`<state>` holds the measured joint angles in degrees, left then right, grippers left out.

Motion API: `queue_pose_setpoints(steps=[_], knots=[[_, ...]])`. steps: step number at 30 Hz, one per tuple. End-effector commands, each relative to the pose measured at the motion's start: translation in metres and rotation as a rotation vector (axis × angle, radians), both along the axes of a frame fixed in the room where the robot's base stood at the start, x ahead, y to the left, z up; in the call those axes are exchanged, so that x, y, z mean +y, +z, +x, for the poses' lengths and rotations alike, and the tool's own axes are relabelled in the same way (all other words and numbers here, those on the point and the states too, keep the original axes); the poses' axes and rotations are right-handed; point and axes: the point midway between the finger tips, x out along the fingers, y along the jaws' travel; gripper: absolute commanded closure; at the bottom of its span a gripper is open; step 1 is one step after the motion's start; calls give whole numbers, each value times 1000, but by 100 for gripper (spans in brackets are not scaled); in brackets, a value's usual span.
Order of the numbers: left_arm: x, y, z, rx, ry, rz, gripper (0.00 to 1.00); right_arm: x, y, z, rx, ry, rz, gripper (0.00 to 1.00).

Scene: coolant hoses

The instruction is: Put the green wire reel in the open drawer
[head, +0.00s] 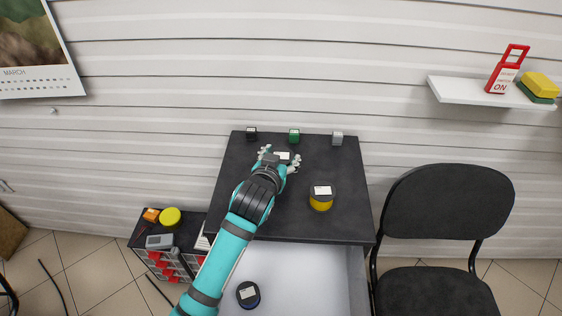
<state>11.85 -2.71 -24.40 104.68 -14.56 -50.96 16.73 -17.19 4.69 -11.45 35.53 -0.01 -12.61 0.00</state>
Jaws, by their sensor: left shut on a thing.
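My left gripper (280,161) is shut around a reel with a white label on top (283,156), over the back part of the dark desk top (225,190). My fingers and wrist hide most of this reel, including its side colour; I take it for the green wire reel. I cannot tell whether it touches the desk. The open drawer (300,275) is pale inside and juts out below the desk's front edge. A dark blue reel (248,294) lies in it. My right gripper is not in view.
A yellow reel (321,200) stands on the desk right of my arm. Small black (251,134), green (294,135) and grey (337,138) objects line the desk's back edge. A black chair (445,220) is at right, a low cabinet (165,240) at left.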

Motion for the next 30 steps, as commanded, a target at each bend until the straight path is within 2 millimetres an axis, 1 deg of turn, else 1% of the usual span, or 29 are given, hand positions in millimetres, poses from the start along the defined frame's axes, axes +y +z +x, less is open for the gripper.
queue_pose_setpoints(steps=[1, 5, 9, 13, 21, 25, 26, 30], knots=[[1, 1, 7, -1, 1, 1, 79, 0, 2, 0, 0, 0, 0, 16], [1, -3, 14, 0, 1, 0, 79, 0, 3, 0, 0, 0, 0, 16], [2, -22, 14, 5, 0, 2, 79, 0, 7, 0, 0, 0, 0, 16], [2, -35, 14, 2, 0, 1, 79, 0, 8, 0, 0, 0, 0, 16], [1, -37, 14, -1, -1, -1, 79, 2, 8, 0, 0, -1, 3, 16], [1, -41, 14, 0, -1, 0, 79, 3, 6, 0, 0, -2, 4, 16], [1, -40, 13, 1, 0, 1, 37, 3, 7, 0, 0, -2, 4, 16], [1, -40, 13, 1, 0, 1, 19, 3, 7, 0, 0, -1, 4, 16]])
